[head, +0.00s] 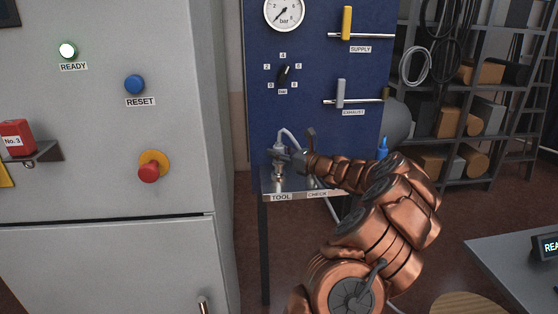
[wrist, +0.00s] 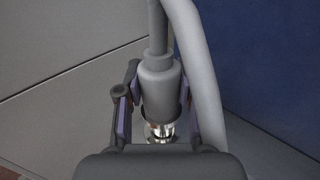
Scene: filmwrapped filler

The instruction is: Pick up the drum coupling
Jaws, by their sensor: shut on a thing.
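The drum coupling (wrist: 160,82) is a grey cylinder with a grey hose at its top, and it stands upright in the wrist view. My gripper (wrist: 157,108) is shut on it, with one finger on each side. A shiny metal part (wrist: 159,131) shows just below the coupling; I cannot tell if they are joined. In the head view my gripper (head: 284,158) is at the coupling (head: 279,148), above the left end of a small shelf (head: 296,188) labelled TOOL and CHECK. The coupling's lower end is partly hidden by the gripper.
A blue panel (head: 263,115) with a gauge (head: 285,10), a yellow supply lever (head: 347,22) and a grey exhaust lever (head: 341,93) rises behind the shelf. A grey cabinet (head: 100,180) stands close on the left. The pale hose (wrist: 205,85) loops beside the gripper. A blue-topped bottle (head: 382,147) is right.

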